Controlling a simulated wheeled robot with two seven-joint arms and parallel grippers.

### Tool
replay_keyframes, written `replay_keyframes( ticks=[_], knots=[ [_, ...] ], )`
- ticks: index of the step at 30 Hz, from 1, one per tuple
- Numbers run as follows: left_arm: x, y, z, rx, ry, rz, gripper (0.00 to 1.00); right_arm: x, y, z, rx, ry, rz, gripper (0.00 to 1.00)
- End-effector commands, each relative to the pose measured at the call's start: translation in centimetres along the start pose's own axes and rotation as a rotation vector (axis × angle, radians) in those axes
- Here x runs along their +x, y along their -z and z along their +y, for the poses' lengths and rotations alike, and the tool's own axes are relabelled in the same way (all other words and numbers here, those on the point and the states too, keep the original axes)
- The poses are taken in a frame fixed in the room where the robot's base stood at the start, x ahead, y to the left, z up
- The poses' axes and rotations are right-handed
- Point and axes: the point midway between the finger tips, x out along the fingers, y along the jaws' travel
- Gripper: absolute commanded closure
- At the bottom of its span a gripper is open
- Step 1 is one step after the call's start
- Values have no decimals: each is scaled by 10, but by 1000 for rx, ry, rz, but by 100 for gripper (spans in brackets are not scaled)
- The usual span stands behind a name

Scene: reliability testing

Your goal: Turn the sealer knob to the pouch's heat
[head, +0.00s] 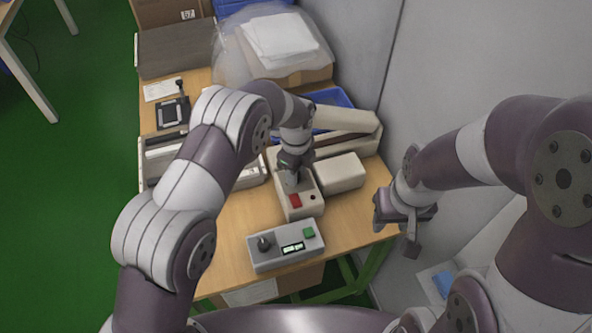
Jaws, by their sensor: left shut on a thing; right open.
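The sealer (309,208) is a long cream unit on the wooden table, with a red switch (295,200) and a small dark spot on its front end. My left gripper (291,178) points down onto its top, just behind the red switch. It is shut on what seems to be the sealer knob, which the fingers hide, so its setting cannot be read. My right gripper (408,224) is open and empty, beyond the table's right edge. I cannot make out a pouch for certain.
A grey box (262,259) with a dark knob, small lit display and green button stands in front. A cream block (340,173) sits right of the sealer. Behind are a blue bin (328,98) and a box of white sheets (280,38). A grey wall bounds the right.

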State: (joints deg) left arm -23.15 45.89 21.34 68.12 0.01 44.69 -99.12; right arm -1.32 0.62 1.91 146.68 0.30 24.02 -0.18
Motion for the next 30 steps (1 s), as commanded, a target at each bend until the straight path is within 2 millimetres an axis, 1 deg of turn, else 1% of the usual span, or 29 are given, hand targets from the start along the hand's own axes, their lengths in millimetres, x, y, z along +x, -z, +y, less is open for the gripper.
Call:
replay_keyframes(
  ticks=[6,12,27,28,30],
  knots=[
    [-2,-1,-2,104,6,-2,99,0,0,0,0,0,0,57],
    [-2,-1,-2,154,6,-2,99,0,0,0,0,0,0,57],
    [-3,-1,-2,170,7,-2,99,0,0,0,0,0,0,57],
    [-3,-1,-2,170,7,-2,62,0,0,0,0,0,0,57],
    [-2,-1,-2,170,6,-2,43,0,0,0,0,0,0,57]
  ],
)
